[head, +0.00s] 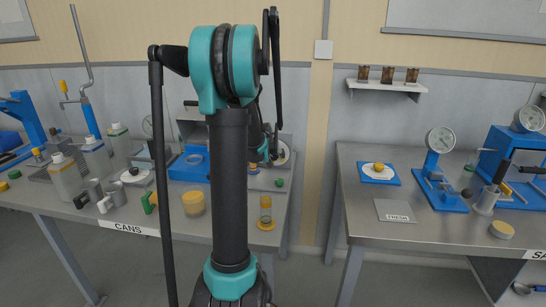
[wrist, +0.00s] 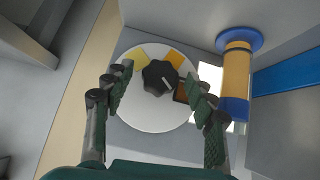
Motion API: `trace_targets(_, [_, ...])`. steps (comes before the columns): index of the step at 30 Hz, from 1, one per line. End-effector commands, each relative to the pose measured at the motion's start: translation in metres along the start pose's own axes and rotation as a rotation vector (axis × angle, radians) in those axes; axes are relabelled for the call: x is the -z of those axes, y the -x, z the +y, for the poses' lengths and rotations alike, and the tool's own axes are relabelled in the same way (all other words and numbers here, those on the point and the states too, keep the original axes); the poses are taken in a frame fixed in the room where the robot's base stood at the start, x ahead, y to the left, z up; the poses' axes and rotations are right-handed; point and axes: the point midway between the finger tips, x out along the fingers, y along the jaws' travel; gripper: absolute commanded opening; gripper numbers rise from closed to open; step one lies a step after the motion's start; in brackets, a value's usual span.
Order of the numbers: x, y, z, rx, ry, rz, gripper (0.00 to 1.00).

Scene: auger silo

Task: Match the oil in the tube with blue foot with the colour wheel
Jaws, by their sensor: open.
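The colour wheel (wrist: 150,115) is a white disc with pale yellow, amber and brown patches and a black knob (wrist: 158,76) at its middle. The knob's white mark points to the right. My gripper (wrist: 158,80) is open, with a finger on each side of the knob; I cannot tell whether they touch it. The tube with blue foot (wrist: 238,72) stands beside the wheel, holding amber-yellow oil, with blue at both ends.
Another tube (head: 265,207), with a yellow foot, stands at the left bench's front right corner. Cans, bottles and a blue tray (head: 188,166) crowd that bench. The right bench (head: 358,207) holds gauges and a press. A bright white panel (wrist: 209,75) is between wheel and tube.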

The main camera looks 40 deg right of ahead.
Motion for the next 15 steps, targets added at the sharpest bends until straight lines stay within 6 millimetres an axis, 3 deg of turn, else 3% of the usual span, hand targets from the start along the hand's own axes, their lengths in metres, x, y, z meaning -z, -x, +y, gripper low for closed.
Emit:
trace_targets(5, [0.0000,0.0001,0.0000,0.000,0.000,0.000,0.55])
trace_targets(15, [0.0001,0.0002,0.0000,0.000,0.000,0.000,0.13])
